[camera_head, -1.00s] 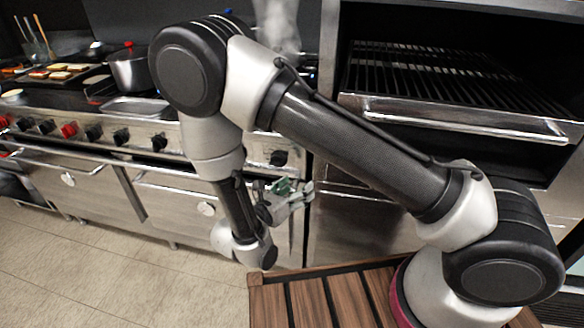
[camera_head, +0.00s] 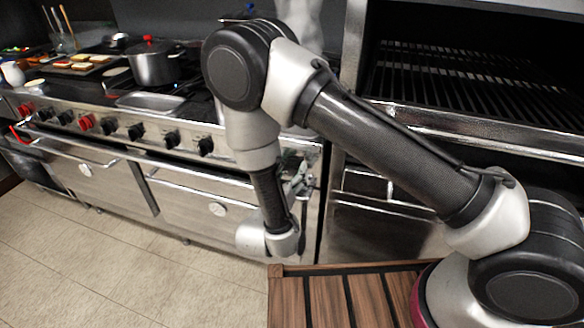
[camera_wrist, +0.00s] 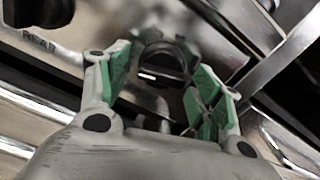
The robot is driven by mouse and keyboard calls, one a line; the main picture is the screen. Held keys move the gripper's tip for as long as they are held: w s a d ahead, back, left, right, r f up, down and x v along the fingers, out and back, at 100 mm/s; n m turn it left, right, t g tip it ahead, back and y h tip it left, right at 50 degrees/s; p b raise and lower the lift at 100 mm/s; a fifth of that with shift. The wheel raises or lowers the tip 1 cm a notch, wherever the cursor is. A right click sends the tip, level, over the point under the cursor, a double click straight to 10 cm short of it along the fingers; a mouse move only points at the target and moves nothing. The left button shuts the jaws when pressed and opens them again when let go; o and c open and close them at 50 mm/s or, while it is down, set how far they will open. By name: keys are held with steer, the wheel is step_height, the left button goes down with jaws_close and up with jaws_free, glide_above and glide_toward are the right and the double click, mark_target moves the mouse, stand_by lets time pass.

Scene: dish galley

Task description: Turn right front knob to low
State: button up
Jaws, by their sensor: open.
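A black round knob (camera_wrist: 165,64) with a pale mark sits between the fingers of my gripper (camera_wrist: 160,76) in the wrist view. The fingers have green pads and stand apart, one on each side of the knob. I cannot tell whether either pad touches it. In the head view my gripper (camera_head: 297,178) is at the right end of the range front, partly behind my arm. The knob there is hidden by my arm and gripper.
The range front carries several other knobs, black (camera_head: 205,146) and red (camera_head: 87,123). A label reading REAR (camera_wrist: 39,41) lies left in the wrist view. Oven doors (camera_head: 200,205) are below, a pot (camera_head: 153,65) above. A grill oven (camera_head: 455,75) stands right.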

steer(key=shift+d, duration=0.1)
steer(key=c, duration=1)
steer(key=shift+m, duration=0.4)
steer(key=m, duration=0.5)
steer(key=shift+w+m, duration=0.1)
steer(key=shift+m, duration=0.3)
steer(key=m, duration=0.3)
steer(key=shift+a+m, duration=0.2)
steer(key=shift+m, duration=0.1)
steer(key=shift+r+m, duration=0.1)
steer(key=shift+m, duration=1.7)
steer(key=shift+c, duration=0.2)
steer(key=o, duration=1)
